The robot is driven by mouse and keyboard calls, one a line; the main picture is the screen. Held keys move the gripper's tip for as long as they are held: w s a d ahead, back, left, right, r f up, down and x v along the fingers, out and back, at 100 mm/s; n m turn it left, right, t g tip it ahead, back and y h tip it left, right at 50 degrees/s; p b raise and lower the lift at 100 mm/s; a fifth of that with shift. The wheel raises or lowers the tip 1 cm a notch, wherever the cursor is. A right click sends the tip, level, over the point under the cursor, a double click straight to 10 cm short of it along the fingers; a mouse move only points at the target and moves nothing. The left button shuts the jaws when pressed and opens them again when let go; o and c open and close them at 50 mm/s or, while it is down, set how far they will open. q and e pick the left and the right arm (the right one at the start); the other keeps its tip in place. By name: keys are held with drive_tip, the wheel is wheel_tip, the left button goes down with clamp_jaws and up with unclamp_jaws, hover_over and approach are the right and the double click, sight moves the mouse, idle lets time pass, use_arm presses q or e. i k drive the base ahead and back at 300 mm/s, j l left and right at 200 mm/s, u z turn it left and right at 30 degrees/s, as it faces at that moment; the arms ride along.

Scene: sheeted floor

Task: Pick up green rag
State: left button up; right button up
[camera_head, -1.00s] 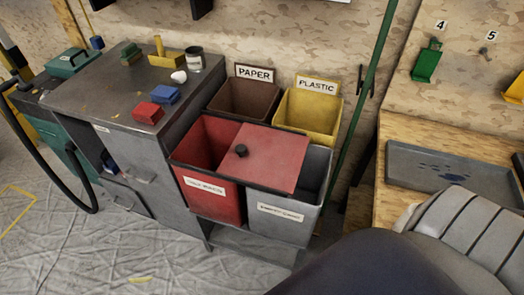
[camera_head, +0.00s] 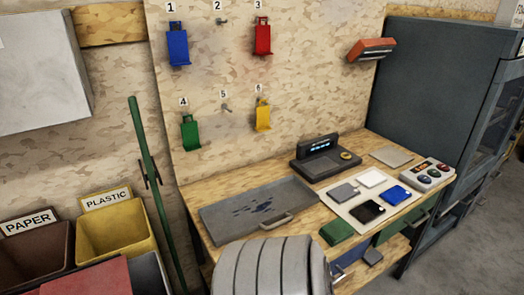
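A small green item (camera_head: 338,232) lies at the front edge of the wooden workbench (camera_head: 300,216), right of the grey tray. I cannot tell whether it is a folded rag. No other cloth-like green thing is clear. Neither of my grippers is in view.
The grey tray (camera_head: 222,222) has dark blue stains. A dark device (camera_head: 325,160) and a pale panel with coloured pads (camera_head: 345,210) stand right of it. A grey ribbed shape (camera_head: 275,268) blocks the bench's near left. Coloured holders hang on the wall; bins (camera_head: 118,235) stand left.

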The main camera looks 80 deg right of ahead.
sight(336, 231)
drive_tip(key=z, duration=0.45)
drive_tip(key=l+z, duration=0.1)
drive_tip(key=z, duration=0.85)
drive_tip(key=l+z, duration=0.1)
drive_tip(key=z, duration=1.25)
drive_tip(key=i+z, duration=0.1)
drive_tip(key=z, duration=0.35)
